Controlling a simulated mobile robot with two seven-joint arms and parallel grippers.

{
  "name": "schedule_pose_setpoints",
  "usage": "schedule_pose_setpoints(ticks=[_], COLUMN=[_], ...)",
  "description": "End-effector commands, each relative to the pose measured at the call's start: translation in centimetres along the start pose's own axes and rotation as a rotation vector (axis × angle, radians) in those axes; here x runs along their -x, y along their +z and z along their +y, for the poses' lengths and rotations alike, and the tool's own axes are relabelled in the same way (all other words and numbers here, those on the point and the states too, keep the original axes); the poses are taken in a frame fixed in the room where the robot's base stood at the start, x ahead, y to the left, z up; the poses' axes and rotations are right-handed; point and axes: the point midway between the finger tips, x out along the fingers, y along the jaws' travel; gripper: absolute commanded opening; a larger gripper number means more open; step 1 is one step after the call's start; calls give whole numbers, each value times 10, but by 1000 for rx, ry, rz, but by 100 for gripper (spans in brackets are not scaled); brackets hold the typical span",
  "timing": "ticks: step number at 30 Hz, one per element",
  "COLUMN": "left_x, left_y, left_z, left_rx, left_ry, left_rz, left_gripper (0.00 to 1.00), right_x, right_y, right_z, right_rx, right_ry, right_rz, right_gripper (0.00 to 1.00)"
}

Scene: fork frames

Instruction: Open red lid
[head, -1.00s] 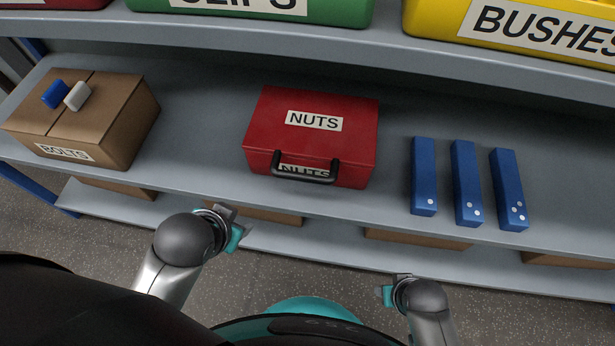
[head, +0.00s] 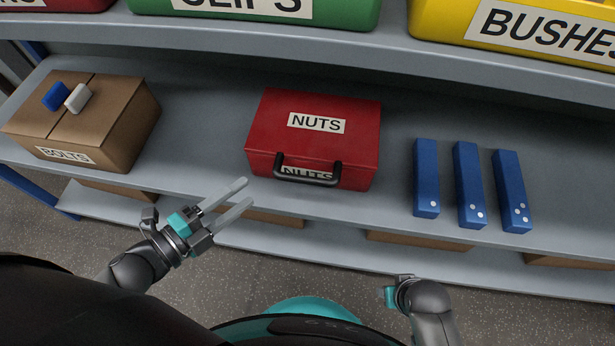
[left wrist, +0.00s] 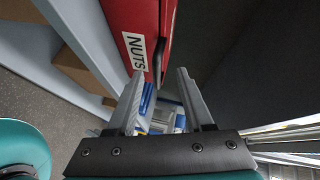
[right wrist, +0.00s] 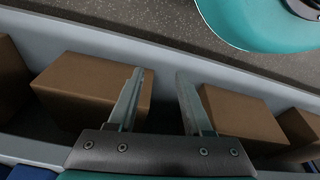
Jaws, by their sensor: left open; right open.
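A red box labelled NUTS (head: 312,145) stands on the middle shelf, its red lid (head: 318,108) shut and a dark handle (head: 307,173) on its front. In the left wrist view the red box (left wrist: 150,25) shows at the top with its label and handle side-on. My left gripper (head: 240,193) is open and empty, in front of the shelf edge, to the lower left of the box and apart from it. It also shows in the left wrist view (left wrist: 160,85). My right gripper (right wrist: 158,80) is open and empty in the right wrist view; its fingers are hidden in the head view.
A cardboard BOLTS box (head: 90,120) with a blue and a white piece on top stands at the left. Three blue blocks (head: 468,185) stand right of the red box. Green (head: 260,8) and yellow (head: 500,25) bins sit above. Cardboard boxes (right wrist: 90,90) fill the lower shelf.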

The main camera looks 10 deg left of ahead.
Motion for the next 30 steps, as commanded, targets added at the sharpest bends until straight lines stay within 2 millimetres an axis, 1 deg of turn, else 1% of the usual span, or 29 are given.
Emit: schedule_pose_setpoints(ticks=[3,6,8,11,13,14,15,21,30], left_x=[12,19,20,17,9,5,-2,-38,-86], left_y=[-13,-21,-24,-26,-28,-29,-30,-38,-48], left_z=[7,10,11,12,12,12,12,12,12], left_rx=[-73,-109,-119,-125,-126,-126,-126,-125,-124], left_ry=[3,0,-1,-4,-5,-7,-7,-8,-7], left_rz=[114,176,196,210,211,211,211,210,209], left_gripper=[52,52,52,52,52,52,52,52,52], right_x=[0,0,0,-2,-1,4,8,23,44], right_y=[0,0,0,0,-2,-6,-11,-25,-38], right_z=[-1,-1,-2,-2,-2,-3,-3,-1,0], right_rx=[0,0,-1,-1,-1,-2,-2,-4,-5], right_ry=[-2,-2,-3,-3,-4,-4,-5,-2,1], right_rz=[1,1,0,-2,1,13,24,52,86], right_gripper=[50,50,50,50,50,50,50,50,50])
